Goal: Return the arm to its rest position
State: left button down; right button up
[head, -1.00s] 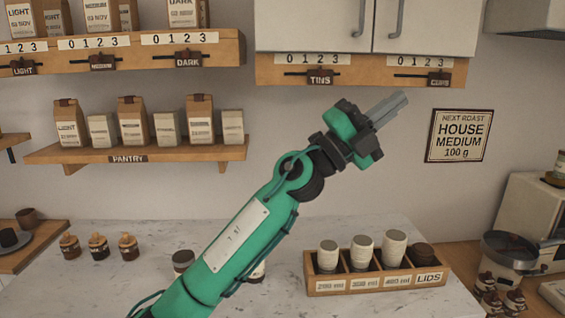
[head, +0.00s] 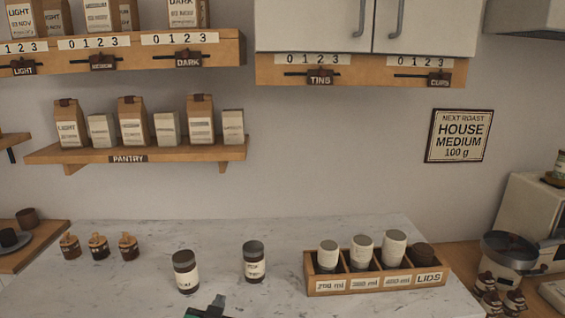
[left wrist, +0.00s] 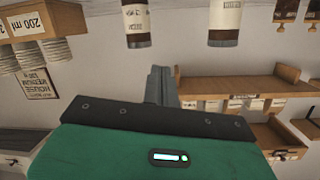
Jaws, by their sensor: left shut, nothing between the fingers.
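My left gripper (head: 212,307) shows only as a small dark and grey part at the bottom edge of the head view, below the two jars on the counter. In the left wrist view its grey fingers (left wrist: 160,86) are together, with nothing between them. The wrist picture is upside down, with jars, shelf and cup box around the fingers. The gripper is apart from the jars. The rest of the left arm is out of the head view. My right gripper is not in view.
A dark-lidded jar (head: 186,272) and a second jar (head: 254,262) stand on the marble counter (head: 110,285). A wooden cup box (head: 375,284) is to the right. Several small brown pots stand at left. The pantry shelf (head: 200,152) and sliders are on the wall. The air before the wall is clear.

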pick_arm(q)
jog(key=s+a+f+n+g, duration=0.1)
jog(key=s+a+f+g, duration=0.2)
jog(key=s+f, duration=0.45)
jog(key=s+a+f+g, duration=0.35)
jog(key=s+f, duration=0.25)
jog(key=s, duration=0.2)
jog(key=s+a+f+g, duration=0.1)
jog(key=s+f+g, duration=0.2)
jog(key=s, duration=0.5)
jog(key=s+a+f+g, duration=0.1)
jog(key=s+f+g, duration=0.15)
jog(key=s, duration=0.55)
notch_tip(320, 180, down, 29)
jog(key=g, duration=0.1)
jog(key=s+a+f+g, duration=0.1)
jog(key=s+a+f, duration=0.2)
jog(key=s+f, duration=1.7)
jog(key=shift+a+f+m+g, duration=0.2)
jog(key=shift+f+m+g, duration=0.15)
jog(key=shift+f, duration=0.3)
